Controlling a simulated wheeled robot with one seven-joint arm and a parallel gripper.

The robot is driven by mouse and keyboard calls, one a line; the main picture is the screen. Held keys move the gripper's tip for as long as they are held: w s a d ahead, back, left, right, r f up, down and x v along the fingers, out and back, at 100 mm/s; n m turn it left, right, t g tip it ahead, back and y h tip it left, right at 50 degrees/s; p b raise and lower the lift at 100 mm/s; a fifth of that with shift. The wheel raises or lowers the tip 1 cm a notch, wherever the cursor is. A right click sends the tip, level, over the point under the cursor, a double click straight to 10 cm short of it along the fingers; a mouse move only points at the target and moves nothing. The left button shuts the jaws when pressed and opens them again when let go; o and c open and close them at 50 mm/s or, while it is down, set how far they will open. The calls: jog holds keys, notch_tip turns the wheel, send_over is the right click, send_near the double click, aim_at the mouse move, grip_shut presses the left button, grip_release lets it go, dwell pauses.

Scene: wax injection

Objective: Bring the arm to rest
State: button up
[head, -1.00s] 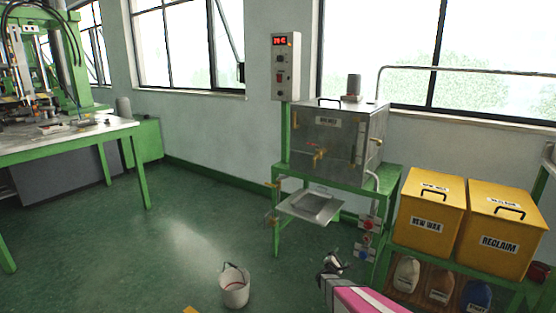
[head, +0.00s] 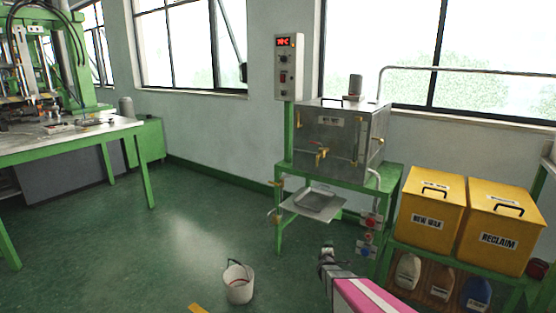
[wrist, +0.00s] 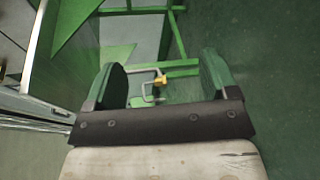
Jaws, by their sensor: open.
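My arm shows at the bottom of the head view as a pink and white link, with dark parts at its end (head: 328,262). In the wrist view my gripper (wrist: 163,80) has its two green-padded fingers wide apart. Nothing is held between them.
The steel wax tank (head: 340,138) stands on a green frame with a tray (head: 313,203) below. Yellow NEW WAX (head: 430,212) and RECLAIM (head: 500,232) bins stand at right, above several jugs. A white bucket (head: 238,287) is on the floor. A machine table (head: 70,138) is at left.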

jog(key=s+a+r+m+g+y, duration=0.6)
jog(key=s+a+r+m+g, duration=0.15)
jog(key=s, duration=0.45)
jog(key=s+r+m+g, duration=0.3)
jog(key=s+r+m, duration=0.1)
jog(key=s, duration=0.5)
jog(key=s+r+m+g+h, duration=0.1)
jog(key=s+r+m+g, duration=0.3)
jog(key=s, duration=0.6)
jog(key=shift+r+m, duration=0.4)
jog(key=shift+m, duration=0.45)
